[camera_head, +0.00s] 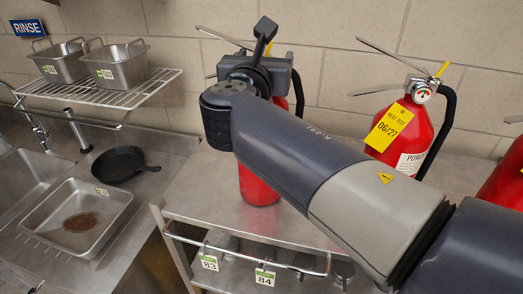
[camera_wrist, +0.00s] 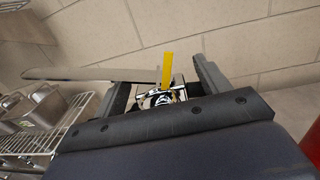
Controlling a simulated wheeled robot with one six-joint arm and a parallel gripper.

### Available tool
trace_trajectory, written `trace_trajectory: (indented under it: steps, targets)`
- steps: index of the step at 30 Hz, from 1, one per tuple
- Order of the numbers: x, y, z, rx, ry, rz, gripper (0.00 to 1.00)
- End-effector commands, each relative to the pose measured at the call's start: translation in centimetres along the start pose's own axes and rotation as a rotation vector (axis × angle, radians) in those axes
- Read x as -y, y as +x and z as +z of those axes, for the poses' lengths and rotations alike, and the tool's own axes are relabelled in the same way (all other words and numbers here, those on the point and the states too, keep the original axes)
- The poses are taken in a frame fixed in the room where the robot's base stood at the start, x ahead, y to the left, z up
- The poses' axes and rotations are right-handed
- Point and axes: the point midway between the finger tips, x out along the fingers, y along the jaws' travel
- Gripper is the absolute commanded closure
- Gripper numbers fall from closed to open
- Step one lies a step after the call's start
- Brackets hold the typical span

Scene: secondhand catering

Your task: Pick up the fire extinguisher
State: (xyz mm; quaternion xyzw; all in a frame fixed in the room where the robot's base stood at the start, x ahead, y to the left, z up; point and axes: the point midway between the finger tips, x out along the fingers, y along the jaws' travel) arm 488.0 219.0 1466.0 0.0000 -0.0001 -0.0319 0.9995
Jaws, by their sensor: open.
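A red fire extinguisher (camera_head: 258,186) stands upright on the steel table, partly hidden behind my arm. My gripper (camera_head: 262,68) is at its top, in front of the valve. In the wrist view my open gripper (camera_wrist: 166,76) has its two fingers on either side of the chrome valve head (camera_wrist: 163,97) and yellow tab (camera_wrist: 168,68). A pale lever reaches out to the left past one finger. I cannot tell whether the fingers touch the valve. A second red extinguisher (camera_head: 415,138) with a yellow test tag and gauge stands to the right.
A third red extinguisher (camera_head: 506,180) stands at the right edge. The steel table (camera_head: 190,196) has a front rail with price tags. To the left are a wire shelf (camera_head: 120,97) with steel pans, a black skillet (camera_head: 120,163) and a sink tray (camera_head: 55,209). A block wall stands close behind.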

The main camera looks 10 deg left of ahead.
Motion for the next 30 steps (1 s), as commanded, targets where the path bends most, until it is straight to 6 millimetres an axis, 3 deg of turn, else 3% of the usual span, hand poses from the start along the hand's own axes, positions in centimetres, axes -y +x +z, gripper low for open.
trace_trajectory:
  steps: [2, 27, 30]
  targets:
    - [0.0, -0.02, -0.01, 0.0, 0.0, 0.0, 0.31]
    - [0.0, -0.05, 0.0, 0.0, 0.0, 0.0, 0.99]
    - [0.0, -0.05, -0.01, 0.0, 0.0, 0.0, 1.0]
